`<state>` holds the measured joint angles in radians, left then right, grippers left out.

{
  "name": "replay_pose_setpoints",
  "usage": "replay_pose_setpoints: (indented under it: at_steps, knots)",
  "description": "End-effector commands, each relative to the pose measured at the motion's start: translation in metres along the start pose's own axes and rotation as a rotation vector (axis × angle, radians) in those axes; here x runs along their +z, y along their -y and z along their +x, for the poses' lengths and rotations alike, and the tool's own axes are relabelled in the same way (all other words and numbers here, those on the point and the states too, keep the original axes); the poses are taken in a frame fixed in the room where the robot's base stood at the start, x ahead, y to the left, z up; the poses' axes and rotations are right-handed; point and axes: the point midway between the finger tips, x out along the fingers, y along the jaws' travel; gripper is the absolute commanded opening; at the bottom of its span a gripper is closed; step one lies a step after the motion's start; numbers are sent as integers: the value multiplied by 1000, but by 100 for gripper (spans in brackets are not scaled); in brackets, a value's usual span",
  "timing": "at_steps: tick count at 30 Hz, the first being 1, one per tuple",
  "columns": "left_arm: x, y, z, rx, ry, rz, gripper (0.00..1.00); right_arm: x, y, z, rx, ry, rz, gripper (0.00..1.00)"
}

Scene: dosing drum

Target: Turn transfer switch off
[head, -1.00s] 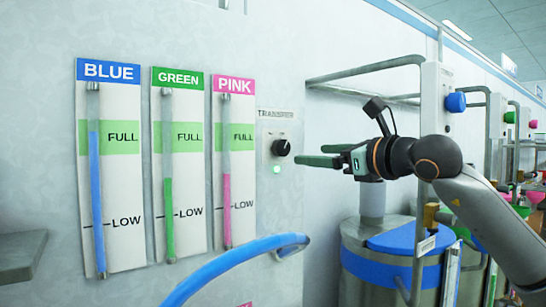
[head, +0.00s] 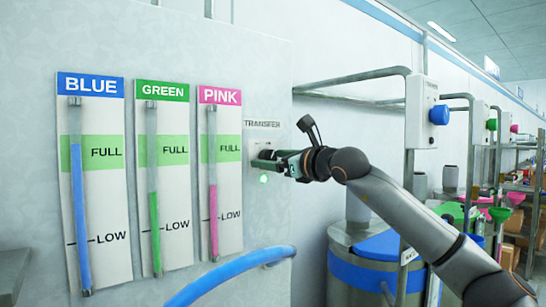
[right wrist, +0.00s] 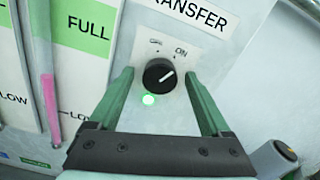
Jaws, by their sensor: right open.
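The transfer switch is a black round knob (right wrist: 159,75) on a light plate below the TRANSFER label (right wrist: 190,12). In the right wrist view its white pointer line aims up and right, toward ON. A green lamp (right wrist: 149,100) glows just below it; the lamp also shows in the head view (head: 263,179). My right gripper (right wrist: 158,84) is open, with one green finger on each side of the knob. I cannot tell whether the fingers touch it. In the head view my right gripper (head: 268,161) partly hides the knob. My left gripper is not in view.
BLUE (head: 90,85), GREEN (head: 162,91) and PINK (head: 220,95) level gauges are on the wall left of the switch. A blue hose (head: 225,275) curves below. A drum with a blue band (head: 375,275) and grey pipes (head: 350,78) stand to the right.

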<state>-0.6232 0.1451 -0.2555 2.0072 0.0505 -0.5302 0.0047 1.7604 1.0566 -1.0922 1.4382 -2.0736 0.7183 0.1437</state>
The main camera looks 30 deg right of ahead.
Motion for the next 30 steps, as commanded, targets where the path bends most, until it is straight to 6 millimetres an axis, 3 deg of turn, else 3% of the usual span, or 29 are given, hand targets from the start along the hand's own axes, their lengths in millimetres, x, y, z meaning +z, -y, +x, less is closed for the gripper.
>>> replay_pose_setpoints:
  at_steps: [7, 27, 30]
  knots:
    - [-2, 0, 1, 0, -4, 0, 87, 0, 0, 0, 0, 0, 0, 80]
    - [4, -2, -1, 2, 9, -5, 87, 0, 0, 0, 0, -1, 1, 4]
    - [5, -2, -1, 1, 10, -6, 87, 0, 0, 0, 0, -1, 1, 0]
